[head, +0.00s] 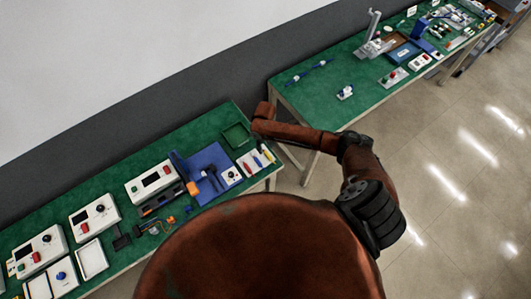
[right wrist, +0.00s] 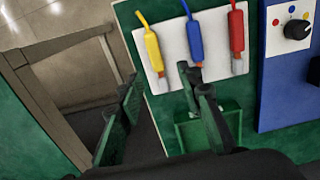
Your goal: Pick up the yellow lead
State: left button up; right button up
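The yellow lead (right wrist: 153,52) lies on a white plate (right wrist: 173,62), left of a blue lead (right wrist: 194,42) and a red lead (right wrist: 236,32) in the right wrist view. In the head view the yellow lead (head: 267,153) is near the green table's right end. My right gripper (right wrist: 158,74) is open and empty. The lead's metal tip shows between its fingertips in the wrist view; I see no contact. The right finger overlaps the blue lead's lower end. In the head view my right arm reaches over the table end, its fingers not clearly visible. My left gripper is not in view.
A green tray (right wrist: 190,134) lies beside the plate. A blue board with a knob (right wrist: 298,29) is on the other side. The table ends near the yellow lead, with a gap to a second green table (head: 310,95) carrying several devices.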

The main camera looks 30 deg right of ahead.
aim_at(266, 152)
notch_tip(266, 152, down, 4)
jog(key=shift+s+d+f, duration=0.1)
jog(key=shift+d+f, duration=0.05)
jog(key=shift+c, duration=0.2)
grip_shut()
